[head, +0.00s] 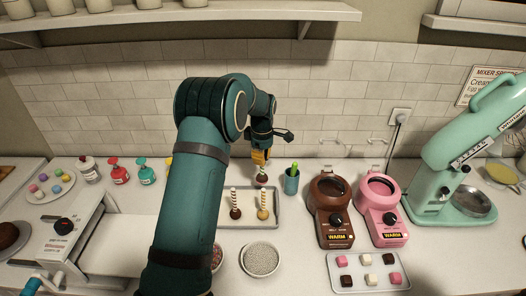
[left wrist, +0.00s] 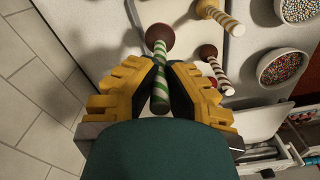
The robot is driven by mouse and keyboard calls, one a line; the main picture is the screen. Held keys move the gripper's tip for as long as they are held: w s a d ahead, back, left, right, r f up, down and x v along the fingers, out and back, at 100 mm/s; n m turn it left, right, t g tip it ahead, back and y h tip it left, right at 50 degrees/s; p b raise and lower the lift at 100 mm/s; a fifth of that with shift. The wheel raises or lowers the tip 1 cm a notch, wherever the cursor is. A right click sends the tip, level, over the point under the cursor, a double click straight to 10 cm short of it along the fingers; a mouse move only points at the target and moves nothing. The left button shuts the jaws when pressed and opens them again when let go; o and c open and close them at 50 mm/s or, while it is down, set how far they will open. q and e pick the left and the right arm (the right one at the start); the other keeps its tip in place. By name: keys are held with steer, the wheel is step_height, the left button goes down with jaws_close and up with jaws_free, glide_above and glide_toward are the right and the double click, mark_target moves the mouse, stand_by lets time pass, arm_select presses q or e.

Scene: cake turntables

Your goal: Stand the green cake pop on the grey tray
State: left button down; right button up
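The green cake pop, a dark brown ball on a green-and-white striped stick, shows at my left gripper in the left wrist view (left wrist: 159,36). In the head view its ball (head: 261,178) hangs below the fingers at the back of the grey tray (head: 249,223). My left gripper (head: 261,157) points down with its yellow fingers closed on the stick, also in the left wrist view (left wrist: 161,70). I cannot tell whether the ball touches the tray. My right gripper is not in view.
On the tray stand a brown-striped cake pop (head: 235,204) and a gold-striped one (head: 263,205). A green cup (head: 292,184) is close right of the tray. A sprinkle bowl (head: 261,259) sits in front. Brown (head: 331,210) and pink (head: 379,212) warmers stand to the right.

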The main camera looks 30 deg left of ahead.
mark_target(263, 174)
arm_select(q)
steer(key=shift+w+f+b, duration=0.2)
steer(key=shift+f+b, duration=0.35)
steer(key=shift+f, duration=0.45)
step_height(263, 174, down, 3)
steer(key=shift+f+b, duration=0.1)
steer(key=shift+b, duration=1.05)
steer(key=shift+f+b, duration=0.55)
steer(key=shift+f, duration=0.55)
steer(key=shift+f, duration=0.2)
steer(key=shift+f+b, duration=0.35)
steer(key=shift+f, duration=0.05)
steer(key=c, duration=1.1)
jaws_free()
steer(key=shift+o, duration=0.2)
